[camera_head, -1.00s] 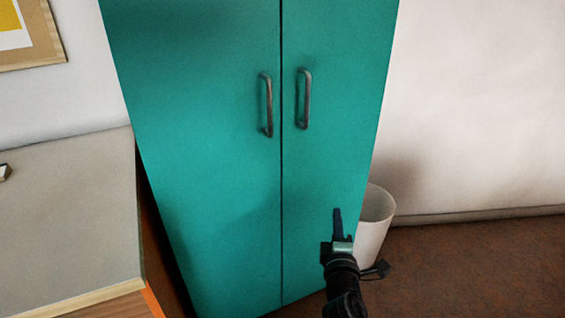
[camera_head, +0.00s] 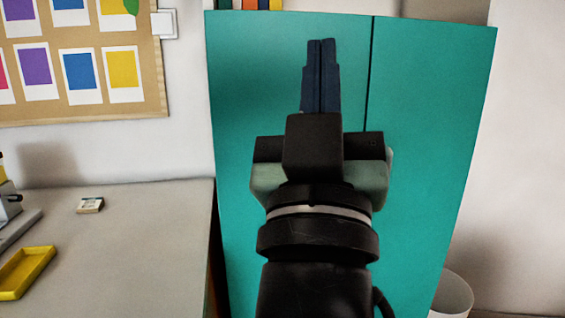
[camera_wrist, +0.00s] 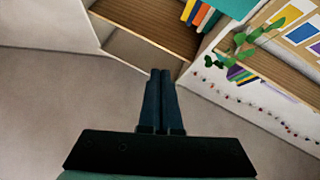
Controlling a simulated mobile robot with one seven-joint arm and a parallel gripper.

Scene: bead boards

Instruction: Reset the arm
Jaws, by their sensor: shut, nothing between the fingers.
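My gripper (camera_head: 321,45) is raised in front of the teal cabinet (camera_head: 430,150) in the head view. Its two dark blue fingers point up and lie side by side, shut with nothing between them. In the wrist view my gripper (camera_wrist: 161,75) is also shut and empty, apart from any surface. My arm hides the middle of the cabinet, and the door handles do not show.
A grey table (camera_head: 150,240) at left holds a yellow tray (camera_head: 25,272) and a small block (camera_head: 90,205). A white bin (camera_head: 453,297) stands at lower right. A pinboard with coloured cards (camera_head: 130,105) hangs on the wall. The wrist view shows a wooden shelf (camera_wrist: 150,25) and a green plant (camera_wrist: 245,40).

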